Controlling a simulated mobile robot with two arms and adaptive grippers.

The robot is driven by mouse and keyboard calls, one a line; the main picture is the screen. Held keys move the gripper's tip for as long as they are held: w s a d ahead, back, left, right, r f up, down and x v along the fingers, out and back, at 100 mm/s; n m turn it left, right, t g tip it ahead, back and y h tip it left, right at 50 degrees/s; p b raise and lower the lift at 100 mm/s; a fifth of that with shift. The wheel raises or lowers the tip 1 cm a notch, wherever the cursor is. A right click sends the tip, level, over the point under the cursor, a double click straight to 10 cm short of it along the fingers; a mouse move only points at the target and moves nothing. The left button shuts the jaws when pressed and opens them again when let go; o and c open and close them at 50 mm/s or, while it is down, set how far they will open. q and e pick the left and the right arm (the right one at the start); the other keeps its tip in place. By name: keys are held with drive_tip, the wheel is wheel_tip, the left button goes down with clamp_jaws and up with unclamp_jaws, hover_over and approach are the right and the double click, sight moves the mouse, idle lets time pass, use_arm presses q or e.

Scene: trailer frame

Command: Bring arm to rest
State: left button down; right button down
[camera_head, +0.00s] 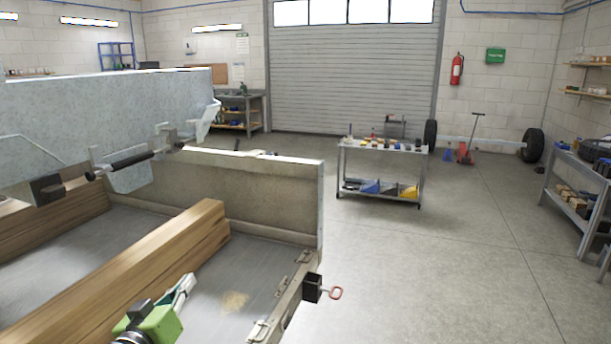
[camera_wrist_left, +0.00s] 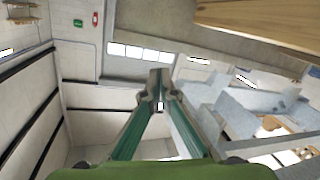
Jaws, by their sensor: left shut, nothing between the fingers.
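My left gripper (camera_head: 186,284), green with pale fingers, is at the bottom of the head view, in front of the wooden beam and above the trailer bed. In the left wrist view its two fingers (camera_wrist_left: 160,82) converge and meet at the tips, with nothing between them. Its arm is mostly cut off by the lower edge of the head view. My right gripper shows in neither view.
The trailer (camera_head: 275,207) fills the left, with a long wooden beam (camera_head: 150,255) across its bed and a raised pale panel (camera_head: 110,105) behind. A tool cart (camera_head: 380,150) stands beyond it. A shelf rack (camera_head: 575,185) is at right. The middle floor is clear.

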use_arm(q)
drive_tip(key=s+d+f+m+g, duration=0.15)
drive_tip(key=s+f+g, duration=0.25)
drive_tip(key=s+f, duration=0.5)
drive_tip(key=s+d+f+m+g, duration=0.1)
drive_tip(key=s+d+f+g, duration=0.2)
drive_tip(key=s+f, duration=0.6)
drive_tip(key=s+d+f+m+g+y, duration=0.1)
drive_tip(key=s+f+g, duration=0.25)
drive_tip(key=s, duration=0.65)
drive_tip(key=s+f+m+g+y, duration=0.1)
drive_tip(key=s+f+g, duration=0.25)
drive_tip(key=s, duration=0.65)
wheel_tip(320, 180, down, 27)
drive_tip(key=s, duration=0.2)
drive_tip(key=s+a+f+g, duration=0.1)
drive_tip(key=s+a+f, duration=0.1)
drive_tip(key=s+f, duration=1.3)
drive_tip(key=shift+s+a+f+g, duration=0.3)
drive_tip(key=shift+s+a+g, duration=0.1)
drive_tip(key=shift+s, duration=0.25)
